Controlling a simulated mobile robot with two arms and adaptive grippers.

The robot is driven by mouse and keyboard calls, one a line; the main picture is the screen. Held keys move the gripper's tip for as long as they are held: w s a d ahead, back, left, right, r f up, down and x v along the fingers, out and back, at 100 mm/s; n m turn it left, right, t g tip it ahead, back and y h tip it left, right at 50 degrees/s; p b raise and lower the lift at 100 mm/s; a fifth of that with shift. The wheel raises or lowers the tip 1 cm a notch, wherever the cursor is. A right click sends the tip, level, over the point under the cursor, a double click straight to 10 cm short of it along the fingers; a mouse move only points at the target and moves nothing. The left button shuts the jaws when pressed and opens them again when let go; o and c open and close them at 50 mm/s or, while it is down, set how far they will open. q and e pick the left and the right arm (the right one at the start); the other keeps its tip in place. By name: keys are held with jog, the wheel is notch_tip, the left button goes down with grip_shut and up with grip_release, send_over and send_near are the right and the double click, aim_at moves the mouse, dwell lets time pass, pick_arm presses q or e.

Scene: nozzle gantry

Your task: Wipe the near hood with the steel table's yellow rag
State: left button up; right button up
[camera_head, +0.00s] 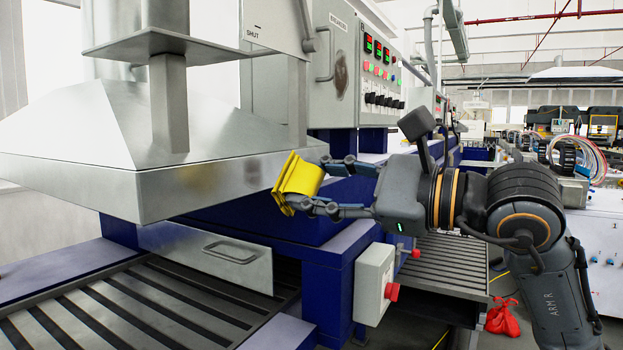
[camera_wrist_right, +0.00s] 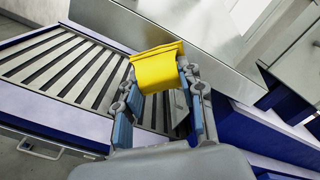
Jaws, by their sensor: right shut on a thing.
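The near hood (camera_head: 75,178) is a grey steel canopy with sloped sides and a vertical lower rim, at the left of the head view. My left gripper is not in view.
A slatted conveyor (camera_head: 130,310) runs below the hood, with a handled steel panel (camera_head: 205,255) behind it. A grey box with a red button (camera_head: 374,285) stands below my right gripper. A control panel (camera_head: 380,65) rises behind. A red cloth-like heap (camera_head: 502,316) lies on the floor.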

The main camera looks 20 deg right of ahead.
aim_at(295, 180)
jog(key=p+x, duration=0.1)
jog(key=x, duration=0.2)
jog(key=shift+a+r, duration=0.15)
jog(key=shift+x, duration=1.2)
jog(key=shift+p+x, duration=0.45)
jog(key=shift+x, duration=0.6)
jog(key=shift+w+d+b, duration=0.15)
jog(key=shift+w+d, duration=0.4)
jog(key=shift+d, duration=0.25)
jog(key=shift+w+d+b, duration=0.15)
jog(key=shift+w+d, duration=0.4)
jog(key=shift+d, duration=0.3)
jog(key=shift+w, duration=0.15)
jog(key=shift+a, duration=0.1)
jog(key=shift+s+a+b, duration=0.15)
jog(key=shift+s+a, duration=0.45)
jog(key=shift+a, duration=0.2)
jog(key=shift+s+a+b, duration=0.15)
jog(key=shift+s+a, duration=0.45)
jog(key=shift+a, duration=0.15)
